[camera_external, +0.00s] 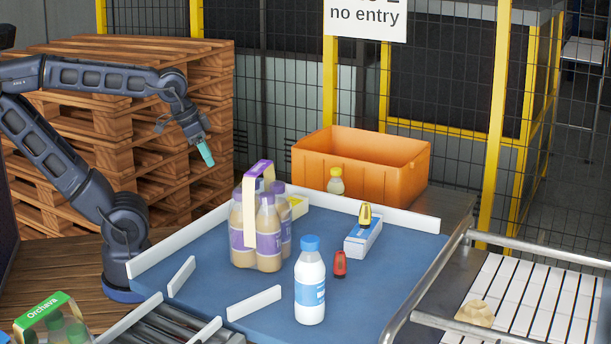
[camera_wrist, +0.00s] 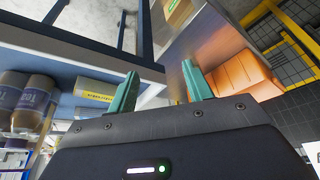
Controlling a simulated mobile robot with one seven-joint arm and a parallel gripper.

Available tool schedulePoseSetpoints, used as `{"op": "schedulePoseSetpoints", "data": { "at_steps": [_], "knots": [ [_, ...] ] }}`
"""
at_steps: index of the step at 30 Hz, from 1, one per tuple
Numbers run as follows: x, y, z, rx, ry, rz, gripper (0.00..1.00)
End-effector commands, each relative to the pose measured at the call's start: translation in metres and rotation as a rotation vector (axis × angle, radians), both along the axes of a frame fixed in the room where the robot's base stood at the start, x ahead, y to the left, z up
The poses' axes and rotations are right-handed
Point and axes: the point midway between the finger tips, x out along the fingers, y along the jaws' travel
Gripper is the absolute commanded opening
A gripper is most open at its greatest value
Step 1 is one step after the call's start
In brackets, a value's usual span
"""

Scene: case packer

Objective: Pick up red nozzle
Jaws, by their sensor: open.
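The red nozzle (camera_external: 340,263) stands on the blue table surface (camera_external: 200,295), just right of the white bottle with a blue cap (camera_external: 311,280) and in front of a small white-and-blue box. My gripper (camera_external: 206,153) is up at the left, in front of the wooden pallets, well away from the nozzle and above table height. In the wrist view my gripper's two teal fingers (camera_wrist: 160,88) are spread apart with nothing between them. The nozzle cannot be made out in the wrist view.
A bottle pack (camera_external: 262,230) with a purple-topped handle stands between my gripper and the nozzle. The box (camera_external: 363,237) carries a yellow item (camera_external: 365,215). An orange crate (camera_external: 361,165) is behind. Low white rails (camera_external: 375,211) edge the table. Metal rails (camera_external: 425,290) run at right.

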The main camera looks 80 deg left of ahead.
Motion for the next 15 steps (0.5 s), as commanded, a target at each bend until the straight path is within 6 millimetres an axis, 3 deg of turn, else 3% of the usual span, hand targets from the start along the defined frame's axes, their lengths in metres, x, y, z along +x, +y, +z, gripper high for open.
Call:
{"op": "schedulePoseSetpoints", "data": {
  "at_steps": [4,8,15],
  "knots": [
    [0.01,-0.005,0.007,0.01,0.01,-0.039,0.51],
    [0.033,-0.021,0.021,0.034,0.037,-0.14,0.51],
    [0.088,-0.068,0.049,0.094,0.093,-0.387,0.51]
  ]
}}
